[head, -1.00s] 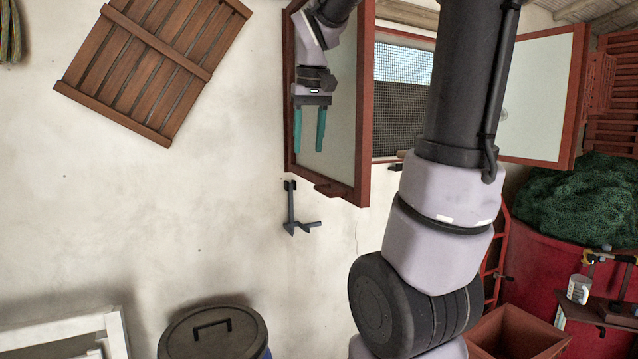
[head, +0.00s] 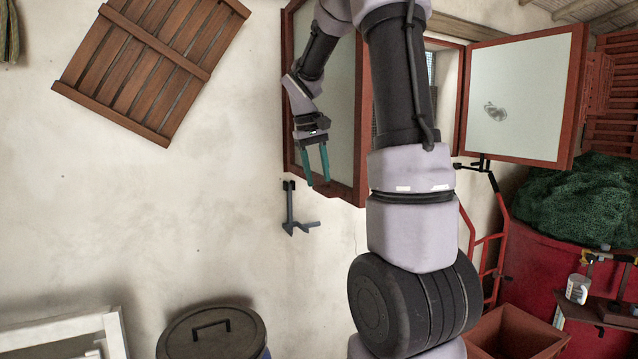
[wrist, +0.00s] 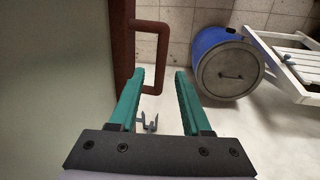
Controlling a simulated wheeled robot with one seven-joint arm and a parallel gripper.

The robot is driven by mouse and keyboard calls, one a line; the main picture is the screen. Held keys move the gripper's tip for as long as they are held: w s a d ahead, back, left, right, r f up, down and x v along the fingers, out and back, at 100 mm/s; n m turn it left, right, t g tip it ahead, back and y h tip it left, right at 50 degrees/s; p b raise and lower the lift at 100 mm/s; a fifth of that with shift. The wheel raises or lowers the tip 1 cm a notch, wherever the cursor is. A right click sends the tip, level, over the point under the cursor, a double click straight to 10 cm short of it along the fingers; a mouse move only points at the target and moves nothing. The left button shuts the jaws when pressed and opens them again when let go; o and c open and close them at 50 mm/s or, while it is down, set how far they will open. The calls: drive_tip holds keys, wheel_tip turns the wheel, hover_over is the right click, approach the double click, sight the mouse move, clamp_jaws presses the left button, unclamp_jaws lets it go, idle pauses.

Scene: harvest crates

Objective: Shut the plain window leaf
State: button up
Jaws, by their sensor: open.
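The left window leaf (head: 345,110), red-framed with a plain pale pane, stands swung out from the wall. The right leaf (head: 520,75) also stands open and has a grey mark on its pane. My gripper (head: 316,178) is open and empty, fingers pointing down, in front of the left leaf's lower part. In the wrist view the leaf's pale face (wrist: 50,80) fills the left side. A red-brown handle (wrist: 163,65) on its edge shows just beyond my fingertips (wrist: 160,72); I cannot tell whether they touch. My arm hides much of the window opening.
A dark wall catch (head: 290,205) sits below the left leaf. A lidded blue barrel (head: 212,335) and a white frame (head: 60,330) stand below left. A slatted wooden panel (head: 150,65) hangs on the wall. A red bin with green netting (head: 585,195) stands at right.

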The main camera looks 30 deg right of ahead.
drive_tip(key=shift+d+f, duration=0.25)
drive_tip(key=shift+f, duration=0.95)
clamp_jaws()
idle(0.6)
